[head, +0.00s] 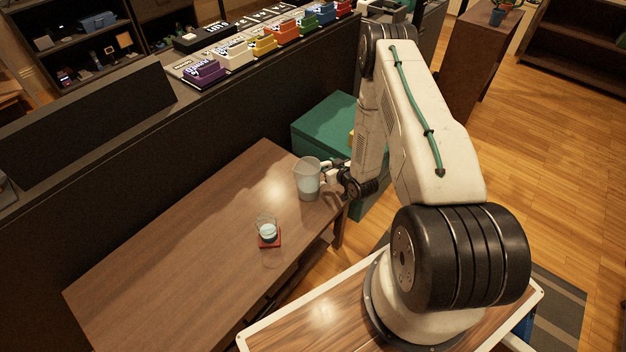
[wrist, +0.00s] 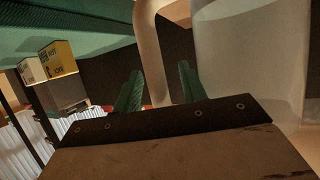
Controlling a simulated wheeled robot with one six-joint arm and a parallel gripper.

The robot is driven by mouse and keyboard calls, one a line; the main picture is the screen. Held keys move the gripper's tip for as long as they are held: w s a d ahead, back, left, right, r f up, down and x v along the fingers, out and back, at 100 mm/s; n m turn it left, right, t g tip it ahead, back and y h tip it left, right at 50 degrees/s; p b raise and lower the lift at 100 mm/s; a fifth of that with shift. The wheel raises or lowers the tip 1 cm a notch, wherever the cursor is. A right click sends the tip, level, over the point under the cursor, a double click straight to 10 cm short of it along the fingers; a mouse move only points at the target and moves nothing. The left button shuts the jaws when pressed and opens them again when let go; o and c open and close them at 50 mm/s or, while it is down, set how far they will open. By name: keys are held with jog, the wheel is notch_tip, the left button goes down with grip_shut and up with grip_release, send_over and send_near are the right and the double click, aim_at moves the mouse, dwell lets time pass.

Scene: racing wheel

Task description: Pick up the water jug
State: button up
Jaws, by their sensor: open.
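The water jug (head: 308,182) is a clear, pale container standing upright near the far right end of the wooden table (head: 190,240). In the wrist view its body (wrist: 250,60) fills the upper right, and its handle (wrist: 151,50) runs down between my two green fingers. My gripper (head: 331,172) is at the jug's right side, on the handle side. In the wrist view my gripper (wrist: 160,92) is open, with a gap on either side of the handle. The lower end of the handle is hidden behind the gripper body.
A glass of water (head: 266,229) stands on a red coaster (head: 270,242) nearer on the table. A dark partition (head: 90,185) runs along the table's back. A green box (head: 325,122) stands beyond the table's far end. The table's left part is clear.

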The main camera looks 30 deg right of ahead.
grip_shut()
jog(key=shift+r, duration=0.2)
